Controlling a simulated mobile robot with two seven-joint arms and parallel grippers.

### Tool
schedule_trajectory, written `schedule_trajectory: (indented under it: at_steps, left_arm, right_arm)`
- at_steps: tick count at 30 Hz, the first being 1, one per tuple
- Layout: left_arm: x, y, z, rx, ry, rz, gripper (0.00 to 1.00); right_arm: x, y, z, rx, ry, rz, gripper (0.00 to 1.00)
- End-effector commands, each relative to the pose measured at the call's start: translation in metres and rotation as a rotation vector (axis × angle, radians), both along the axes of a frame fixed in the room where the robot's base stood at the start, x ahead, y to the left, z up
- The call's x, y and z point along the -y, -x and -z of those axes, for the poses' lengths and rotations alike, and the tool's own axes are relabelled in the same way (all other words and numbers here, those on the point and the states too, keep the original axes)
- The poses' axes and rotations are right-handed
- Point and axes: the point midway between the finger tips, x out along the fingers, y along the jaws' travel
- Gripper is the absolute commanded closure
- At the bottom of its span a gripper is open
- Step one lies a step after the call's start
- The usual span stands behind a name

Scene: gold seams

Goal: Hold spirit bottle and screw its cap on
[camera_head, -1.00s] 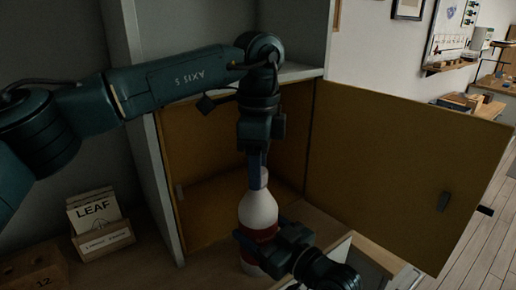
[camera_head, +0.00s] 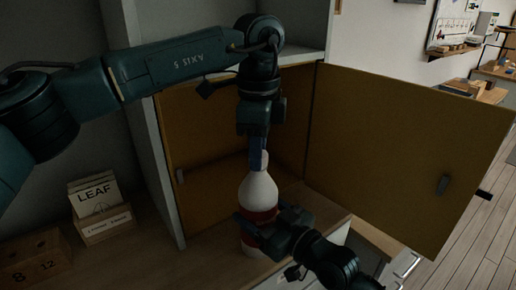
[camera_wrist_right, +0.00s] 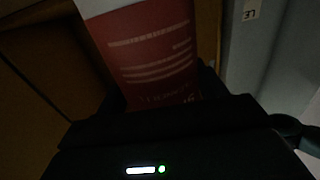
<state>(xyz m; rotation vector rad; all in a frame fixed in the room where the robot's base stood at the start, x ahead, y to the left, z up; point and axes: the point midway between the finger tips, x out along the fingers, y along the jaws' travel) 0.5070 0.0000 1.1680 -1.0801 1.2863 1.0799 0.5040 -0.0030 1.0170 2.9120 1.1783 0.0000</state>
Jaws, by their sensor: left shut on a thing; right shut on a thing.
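The spirit bottle (camera_head: 259,193) is white with a red label and stands upright in front of the open cabinet. My left gripper (camera_head: 258,160) points down from above, shut at the bottle's top. The cap is mostly hidden between its bluish fingers, so I cannot tell how it sits on the neck. My right gripper (camera_head: 262,229) is shut around the lower, red part of the bottle from the right. In the right wrist view the red label (camera_wrist_right: 155,55) with pale lines of print rises from the dark gripper.
A brown cabinet door (camera_head: 405,150) stands open on the right. A box of cards marked LEAF (camera_head: 100,205) and a wooden block with numbers (camera_head: 38,262) are on the counter at left. An open drawer (camera_head: 375,252) is at lower right.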

Motion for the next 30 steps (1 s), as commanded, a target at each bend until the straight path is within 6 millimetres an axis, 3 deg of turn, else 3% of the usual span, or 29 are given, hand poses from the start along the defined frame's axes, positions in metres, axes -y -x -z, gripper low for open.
schedule_trajectory:
  at_steps: [7,16,17,24,30]
  left_arm:
    - [0.0002,0.0,0.0001,0.0,0.001,0.246,0.97]
    - [0.0003,0.0001,0.0001,0.0,0.001,0.267,0.97]
    - [0.0003,0.0001,0.0001,0.0,0.0,0.267,0.67]
    - [0.0002,0.0,0.0002,0.0,0.0,0.266,0.48]
    - [0.0002,0.0,0.0001,0.0,0.0,0.265,0.48]
  right_arm:
    - [0.0001,0.0,0.0004,-0.001,0.001,0.0,0.93]
    - [0.0001,0.0,0.0004,-0.001,0.001,0.0,0.93]
    - [0.0001,0.0,0.0004,-0.001,0.001,0.0,0.93]
    - [0.0001,0.0,0.0005,-0.001,0.001,0.0,0.93]
    - [0.0001,0.0,0.0004,-0.001,0.001,0.0,0.93]
